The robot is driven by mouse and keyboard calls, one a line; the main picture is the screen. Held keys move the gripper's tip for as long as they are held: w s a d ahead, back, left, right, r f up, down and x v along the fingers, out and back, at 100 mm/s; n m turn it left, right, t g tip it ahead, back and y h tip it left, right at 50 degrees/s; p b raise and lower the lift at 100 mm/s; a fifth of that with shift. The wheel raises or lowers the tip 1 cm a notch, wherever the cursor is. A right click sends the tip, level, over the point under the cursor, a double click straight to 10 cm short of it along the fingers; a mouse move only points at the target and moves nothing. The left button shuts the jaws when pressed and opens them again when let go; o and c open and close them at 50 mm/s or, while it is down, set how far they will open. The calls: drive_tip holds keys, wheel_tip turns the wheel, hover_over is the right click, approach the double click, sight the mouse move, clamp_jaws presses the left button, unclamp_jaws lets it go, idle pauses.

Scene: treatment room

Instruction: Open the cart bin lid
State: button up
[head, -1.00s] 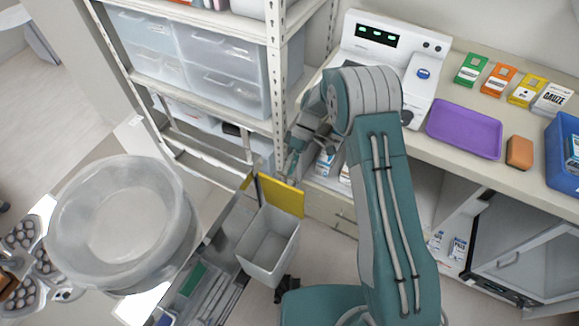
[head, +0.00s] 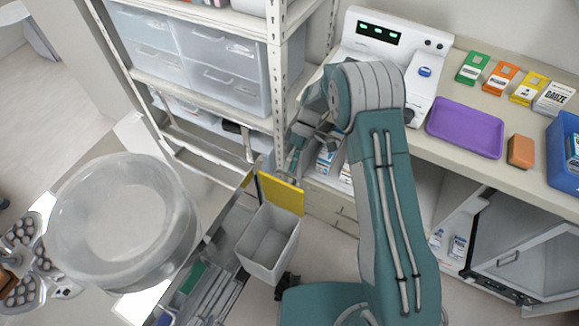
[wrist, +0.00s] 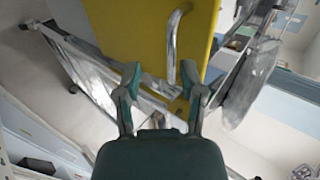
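The grey cart bin (head: 268,243) hangs at the cart's side and its inside shows. Its yellow lid (head: 281,193) stands raised, roughly upright, along the bin's far edge. My gripper (head: 292,172) is just beyond the lid, on its far side from the bin. In the wrist view the yellow lid (wrist: 140,35) fills the top middle, with a curved metal handle (wrist: 173,45) on it. My gripper (wrist: 161,92) is open there, its fingers spread apart, with the handle's lower end in line with the gap. Whether a finger touches the lid cannot be told.
The cart carries a large translucent basin (head: 122,225) at left. A shelf rack (head: 278,90) with clear drawers stands close behind the gripper. A counter with a purple tray (head: 465,127) and a white device (head: 385,45) is at right.

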wheel_tip(320, 180, up, 8)
drive_tip(key=shift+a+r, duration=0.15)
drive_tip(key=shift+r, duration=0.1)
